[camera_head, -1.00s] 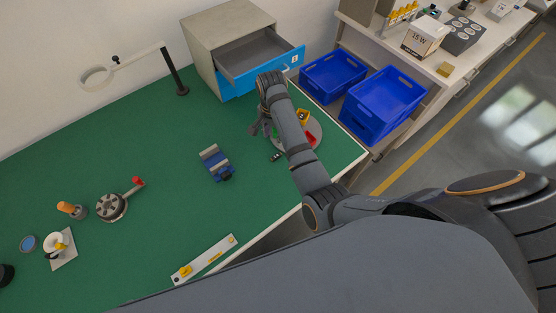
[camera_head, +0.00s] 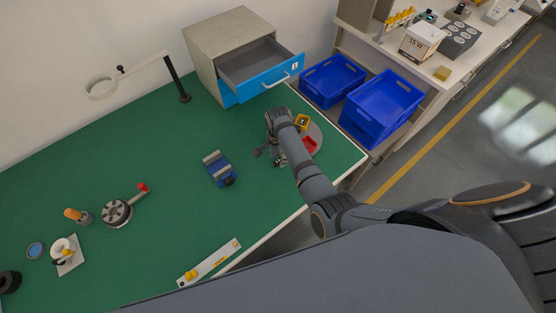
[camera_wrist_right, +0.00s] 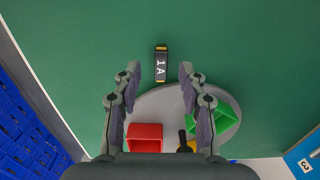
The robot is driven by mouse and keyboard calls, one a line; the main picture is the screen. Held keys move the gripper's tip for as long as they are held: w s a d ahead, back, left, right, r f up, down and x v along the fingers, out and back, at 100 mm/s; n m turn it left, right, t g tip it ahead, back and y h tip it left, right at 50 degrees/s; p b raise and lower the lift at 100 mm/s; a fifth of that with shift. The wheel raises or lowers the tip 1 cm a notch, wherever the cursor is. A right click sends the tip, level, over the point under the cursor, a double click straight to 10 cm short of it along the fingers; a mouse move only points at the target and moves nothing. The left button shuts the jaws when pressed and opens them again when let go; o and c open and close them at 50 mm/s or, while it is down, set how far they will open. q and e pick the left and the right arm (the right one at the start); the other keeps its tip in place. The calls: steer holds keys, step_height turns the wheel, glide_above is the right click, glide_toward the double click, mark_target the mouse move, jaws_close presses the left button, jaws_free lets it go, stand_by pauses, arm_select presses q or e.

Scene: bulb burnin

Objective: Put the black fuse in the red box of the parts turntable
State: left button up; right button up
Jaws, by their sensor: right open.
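The grey round parts turntable (camera_wrist_right: 165,100) carries the red box (camera_wrist_right: 145,131), which also shows in the head view (camera_head: 310,145). My left gripper is not in view.
The turntable also holds a green box (camera_wrist_right: 215,120) and a yellow box (camera_head: 302,121), with something black at the yellow one. A blue device (camera_head: 220,172) stands to the left. An open drawer (camera_head: 262,75) is behind. Blue crates (camera_head: 383,105) sit beyond the bench edge.

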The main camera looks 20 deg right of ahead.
steer(key=shift+f, duration=0.9)
jaws_close()
steer(key=shift+r, duration=0.1)
steer(key=shift+w+r, duration=0.1)
steer(key=shift+r, duration=0.15)
step_height(320, 180, up, 3)
steer(key=shift+f, duration=0.1)
steer(key=s+d+r+b, duration=0.2)
steer(key=s+r, duration=0.1)
steer(key=s, duration=0.3)
steer(key=s+d+r+b, duration=0.1)
steer(key=s+r+b, duration=0.2)
steer(key=s, duration=0.4)
steer(key=shift+s+d+r, duration=0.25)
steer(key=shift+d, duration=0.15)
